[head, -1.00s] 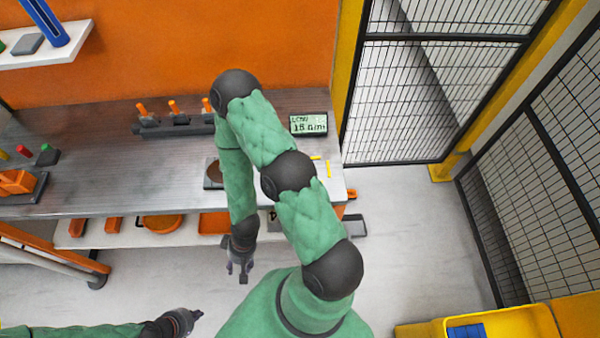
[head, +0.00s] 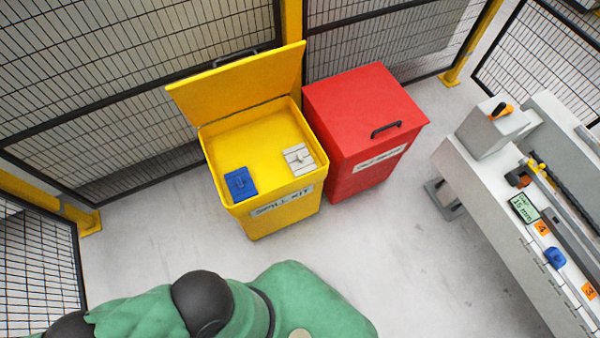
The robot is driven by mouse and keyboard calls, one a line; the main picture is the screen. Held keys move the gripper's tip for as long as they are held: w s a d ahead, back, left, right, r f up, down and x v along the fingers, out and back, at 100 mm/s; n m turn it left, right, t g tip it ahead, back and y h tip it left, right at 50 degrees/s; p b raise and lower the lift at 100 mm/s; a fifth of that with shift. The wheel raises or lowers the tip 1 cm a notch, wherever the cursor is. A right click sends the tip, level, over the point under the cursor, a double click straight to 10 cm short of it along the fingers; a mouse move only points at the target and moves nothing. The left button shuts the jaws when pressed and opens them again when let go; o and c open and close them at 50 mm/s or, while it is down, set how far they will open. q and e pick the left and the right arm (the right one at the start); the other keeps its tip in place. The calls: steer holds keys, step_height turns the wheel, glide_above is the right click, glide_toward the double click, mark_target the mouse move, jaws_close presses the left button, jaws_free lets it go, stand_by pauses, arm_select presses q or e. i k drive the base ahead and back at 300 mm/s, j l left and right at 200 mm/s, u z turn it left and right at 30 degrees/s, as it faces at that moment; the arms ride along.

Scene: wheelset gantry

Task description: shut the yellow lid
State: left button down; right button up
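The yellow lid (head: 243,82) stands raised and tilted back at the rear of the yellow spill kit bin (head: 270,217), and the bin is open. A dark handle shows at the lid's upper edge. Inside the bin lie a blue block (head: 240,184) and a pale grey block (head: 299,159). Neither of my grippers is in the head view now; only a green arm part of mine shows at the bottom, well apart from the bin.
A red bin (head: 366,130) with its lid shut stands close beside the yellow bin on the right. Mesh fence panels (head: 130,95) run behind both. A white bench (head: 505,205) with tools is at the right. The floor (head: 400,265) in front is clear.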

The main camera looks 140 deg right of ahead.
mark_target(221, 92)
steer(key=z, duration=4.25)
